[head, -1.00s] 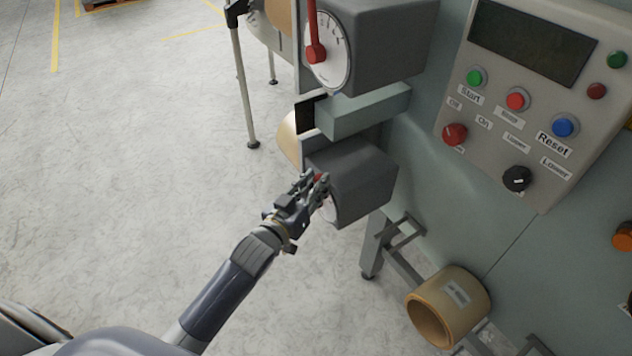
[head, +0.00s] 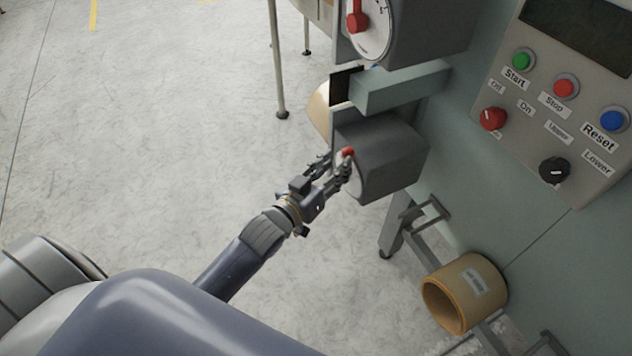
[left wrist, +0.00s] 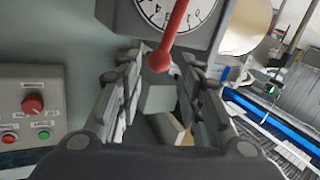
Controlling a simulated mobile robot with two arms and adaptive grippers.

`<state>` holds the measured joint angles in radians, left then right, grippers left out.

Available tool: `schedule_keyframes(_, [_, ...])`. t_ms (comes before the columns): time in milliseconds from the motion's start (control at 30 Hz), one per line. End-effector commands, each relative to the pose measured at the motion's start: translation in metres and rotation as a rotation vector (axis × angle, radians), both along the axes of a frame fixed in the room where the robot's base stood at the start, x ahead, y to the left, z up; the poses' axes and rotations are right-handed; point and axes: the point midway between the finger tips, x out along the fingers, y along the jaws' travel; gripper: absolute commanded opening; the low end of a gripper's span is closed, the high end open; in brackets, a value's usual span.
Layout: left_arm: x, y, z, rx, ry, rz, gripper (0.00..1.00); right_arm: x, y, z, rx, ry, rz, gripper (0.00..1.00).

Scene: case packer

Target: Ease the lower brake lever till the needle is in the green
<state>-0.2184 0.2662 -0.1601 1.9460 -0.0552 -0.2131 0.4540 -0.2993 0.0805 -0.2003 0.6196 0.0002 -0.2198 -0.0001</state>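The lower brake box (head: 390,155) is a grey housing with a white dial on its left face. Its red lever ends in a round knob (head: 348,153). My left gripper (head: 338,168) is at the dial, its fingers beside the knob. In the left wrist view the red lever (left wrist: 177,30) crosses the white dial (left wrist: 200,12), and its knob sits between the open fingertips (left wrist: 160,68), with gaps visible on both sides. I cannot make out the needle or a green zone. My right gripper is not in view.
The upper brake box (head: 425,25) with its own red lever is above, over a pale green block (head: 400,88). A control panel (head: 540,130) with buttons and knobs is on the right. A cardboard-coloured roll (head: 465,292) is below. Open floor lies left.

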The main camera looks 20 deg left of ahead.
Motion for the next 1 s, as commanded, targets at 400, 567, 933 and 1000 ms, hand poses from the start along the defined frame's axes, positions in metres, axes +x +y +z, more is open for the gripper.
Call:
schedule_keyframes(400, [-0.065, 0.013, 0.006, 0.001, 0.002, 0.001, 0.34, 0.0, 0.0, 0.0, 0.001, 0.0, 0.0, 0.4])
schedule_keyframes(567, [-0.075, 0.015, 0.007, 0.002, 0.001, 0.0, 0.34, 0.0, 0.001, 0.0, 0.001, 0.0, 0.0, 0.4])
schedule_keyframes(933, [-0.078, 0.015, 0.008, 0.002, 0.0, 0.0, 0.34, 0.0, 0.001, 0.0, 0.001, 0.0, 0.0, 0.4])
schedule_keyframes(1000, [-0.078, 0.015, 0.008, 0.002, 0.0, 0.0, 0.34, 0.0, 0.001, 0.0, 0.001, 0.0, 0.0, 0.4])
